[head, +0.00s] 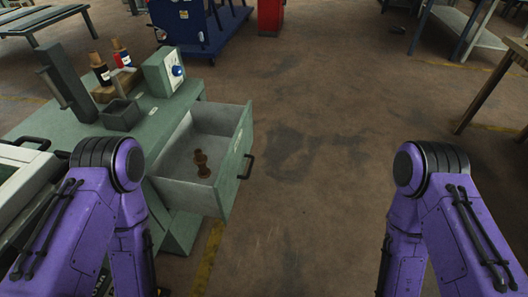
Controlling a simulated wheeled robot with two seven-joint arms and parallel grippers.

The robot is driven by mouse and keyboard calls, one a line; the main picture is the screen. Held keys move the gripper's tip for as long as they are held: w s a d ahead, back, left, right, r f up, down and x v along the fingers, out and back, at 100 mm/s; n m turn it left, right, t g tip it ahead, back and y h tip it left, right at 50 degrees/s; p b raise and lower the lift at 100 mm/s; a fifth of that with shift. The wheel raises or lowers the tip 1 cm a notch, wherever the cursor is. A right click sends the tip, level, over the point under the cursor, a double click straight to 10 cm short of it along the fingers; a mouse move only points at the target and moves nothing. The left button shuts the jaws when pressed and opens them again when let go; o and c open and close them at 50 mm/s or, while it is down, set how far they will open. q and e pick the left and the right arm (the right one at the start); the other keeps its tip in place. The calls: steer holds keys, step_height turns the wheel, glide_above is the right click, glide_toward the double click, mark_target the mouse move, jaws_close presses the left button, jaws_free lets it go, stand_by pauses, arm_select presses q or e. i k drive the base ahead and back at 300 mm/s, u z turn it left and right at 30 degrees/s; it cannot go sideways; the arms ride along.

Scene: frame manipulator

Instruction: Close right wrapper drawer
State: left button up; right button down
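A grey-green drawer (233,151) stands pulled out from the right side of a green workbench (150,115) at the left in the head view. Its front has a dark handle (247,166) facing right. A brown, spool-shaped item (202,164) stands upright inside the drawer. My two purple arms come in from the lower left and lower right. The left arm hides part of the bench near the drawer. Neither gripper shows in the head view.
On the bench are a control box with a blue knob (176,71), a dark open box (120,114) and bottle-like items in a wooden block (118,87). A blue cart (200,28) stands behind. The brown floor (315,140) right of the drawer is clear.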

mark_target(223, 133)
steer(key=z, duration=0.35)
steer(key=i, duration=0.8)
steer(key=u, duration=0.55)
steer(key=i, duration=0.55)
steer(key=u, duration=0.45)
steer(key=k, duration=1)
steer(key=u, duration=0.5)
steer(key=i, duration=0.8)
steer(key=z, duration=0.35)
